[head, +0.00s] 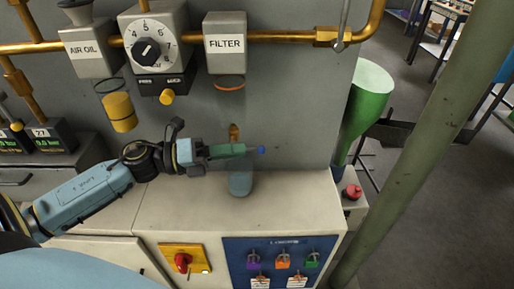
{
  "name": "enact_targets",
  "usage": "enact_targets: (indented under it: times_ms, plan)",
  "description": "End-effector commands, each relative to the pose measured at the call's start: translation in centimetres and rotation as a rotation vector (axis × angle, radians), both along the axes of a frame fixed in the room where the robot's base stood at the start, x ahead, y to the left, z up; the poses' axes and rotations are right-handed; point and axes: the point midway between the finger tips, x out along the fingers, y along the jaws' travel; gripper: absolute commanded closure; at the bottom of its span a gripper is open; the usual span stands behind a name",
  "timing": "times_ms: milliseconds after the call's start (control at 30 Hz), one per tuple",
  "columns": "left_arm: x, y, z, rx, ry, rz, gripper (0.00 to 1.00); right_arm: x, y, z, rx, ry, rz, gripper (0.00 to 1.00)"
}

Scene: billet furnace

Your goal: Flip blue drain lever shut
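A small blue tip (261,150), which looks like the drain lever's end, shows just right of my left gripper's end. My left gripper (232,150) reaches in from the left, above the cabinet top and in front of the grey panel. Its greenish fingers lie close together in the picture, and I cannot tell whether they are open, shut or touching the blue tip. A brass-coloured fitting (234,131) shows just above the fingers. A clear bluish bowl (240,181) shows just below them. The rest of the lever is hidden. My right gripper is out of view.
A filter housing (225,43), a dial regulator (147,48) and an air oil unit (88,48) hang along a brass pipe (280,36). A yellow cup (119,112) hangs left. A lockout board (283,262) is below; a green post (420,135) stands right.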

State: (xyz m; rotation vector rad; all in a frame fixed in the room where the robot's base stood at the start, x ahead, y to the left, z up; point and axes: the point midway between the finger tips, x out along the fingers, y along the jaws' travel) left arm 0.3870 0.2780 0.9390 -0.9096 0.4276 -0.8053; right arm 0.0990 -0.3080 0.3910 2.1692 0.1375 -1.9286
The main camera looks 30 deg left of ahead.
Motion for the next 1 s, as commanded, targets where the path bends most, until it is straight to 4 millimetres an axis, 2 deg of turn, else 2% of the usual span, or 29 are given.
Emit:
enact_targets:
  times_ms: [100, 300, 667, 733, 900, 1000]
  plan:
    - [1.3, -1.5, 0.1, 0.001, -0.004, -0.004, 0.7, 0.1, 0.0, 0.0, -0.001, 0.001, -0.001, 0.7]
    - [2.4, -2.9, 0.1, -0.001, -0.001, -0.003, 0.7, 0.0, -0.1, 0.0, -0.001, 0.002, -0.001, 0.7]
    - [2.7, -3.3, 0.0, 0.0, 0.0, -0.002, 0.7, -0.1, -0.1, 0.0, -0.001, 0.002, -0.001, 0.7]
    - [2.8, -3.3, 0.0, 0.0, 0.0, -0.003, 0.75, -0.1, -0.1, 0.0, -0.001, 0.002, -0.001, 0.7]
    - [2.7, -3.3, 0.0, 0.0, 0.0, -0.003, 0.98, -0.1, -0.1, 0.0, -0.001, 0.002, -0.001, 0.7]
    - [2.7, -3.3, 0.0, 0.0, 0.0, -0.003, 1.0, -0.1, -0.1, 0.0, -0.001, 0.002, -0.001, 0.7]
